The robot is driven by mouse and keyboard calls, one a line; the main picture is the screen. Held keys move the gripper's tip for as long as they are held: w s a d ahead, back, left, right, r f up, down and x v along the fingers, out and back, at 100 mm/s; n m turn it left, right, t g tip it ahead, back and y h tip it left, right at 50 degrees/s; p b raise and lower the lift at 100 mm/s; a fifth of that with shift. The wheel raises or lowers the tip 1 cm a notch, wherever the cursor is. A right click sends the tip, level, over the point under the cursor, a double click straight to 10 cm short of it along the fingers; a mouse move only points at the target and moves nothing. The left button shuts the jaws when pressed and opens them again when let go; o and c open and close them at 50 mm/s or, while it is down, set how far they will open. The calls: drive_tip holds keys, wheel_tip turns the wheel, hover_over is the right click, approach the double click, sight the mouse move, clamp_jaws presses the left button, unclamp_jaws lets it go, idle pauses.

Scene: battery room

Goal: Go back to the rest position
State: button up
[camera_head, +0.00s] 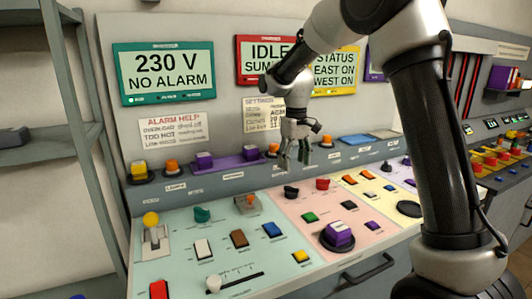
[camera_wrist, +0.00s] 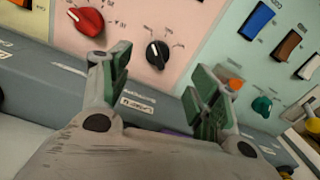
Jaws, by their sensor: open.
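My gripper (camera_head: 303,150) hangs from my arm in front of the console's upright back, above the far edge of the sloping panel. In the wrist view my gripper (camera_wrist: 160,90) is open, its two green-padded fingers apart with nothing between them. Beyond the fingers are a black knob (camera_wrist: 157,54) and a red knob (camera_wrist: 87,21) on the pink section. The gripper appears clear of the panel, though the exact gap is hard to tell.
The console panel (camera_head: 190,262) carries a yellow-topped lever (camera_head: 152,222), a slider (camera_head: 213,283), rocker switches and a purple button (camera_head: 338,234). Display signs (camera_head: 165,73) hang behind. A grey shelf (camera_head: 62,130) stands at left. A second console (camera_head: 505,150) stands at right.

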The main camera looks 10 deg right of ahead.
drive_tip(key=s+d+r+m+t, duration=0.1)
drive_tip(key=s+d, duration=0.3)
drive_tip(key=s, duration=0.7)
drive_tip(key=s+d+r+m+t, duration=0.2)
drive_tip(key=s+d+r, duration=0.2)
drive_tip(key=s, duration=0.7)
drive_tip(key=s+d+r+m+t, duration=0.1)
drive_tip(key=s+d+r, duration=0.2)
drive_tip(key=s+d, duration=0.3)
drive_tip(key=shift+s+d+m+t, duration=0.3)
drive_tip(key=shift+s+m, duration=0.1)
drive_tip(key=shift+s, duration=2.1)
